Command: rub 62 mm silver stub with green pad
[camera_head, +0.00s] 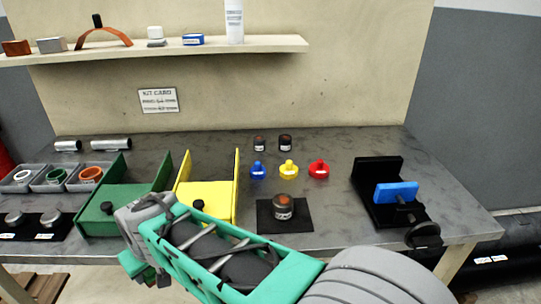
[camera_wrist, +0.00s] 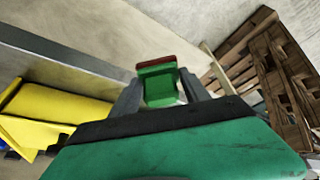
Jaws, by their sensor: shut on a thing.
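My gripper (camera_wrist: 160,98) is shut on a green pad (camera_wrist: 158,84), a small green block with a dark reddish-brown edge, seen between the grey fingers in the wrist view. In the head view my gripper is low at the left, in front of the table's front edge, and largely hidden by my arm. Two silver stubs lie at the back left of the table: a shorter one (camera_head: 68,146) and a longer one (camera_head: 111,144). I cannot tell which is 62 mm. My gripper is well apart from both.
A green holder (camera_head: 118,200) and a yellow holder (camera_head: 207,200) stand near the front. Grey bins (camera_head: 38,183) with rings are at the left. A dark jar (camera_head: 283,208) stands on a black mat. A black fixture with a blue block (camera_head: 396,192) is at the right. A shelf (camera_head: 265,43) hangs behind.

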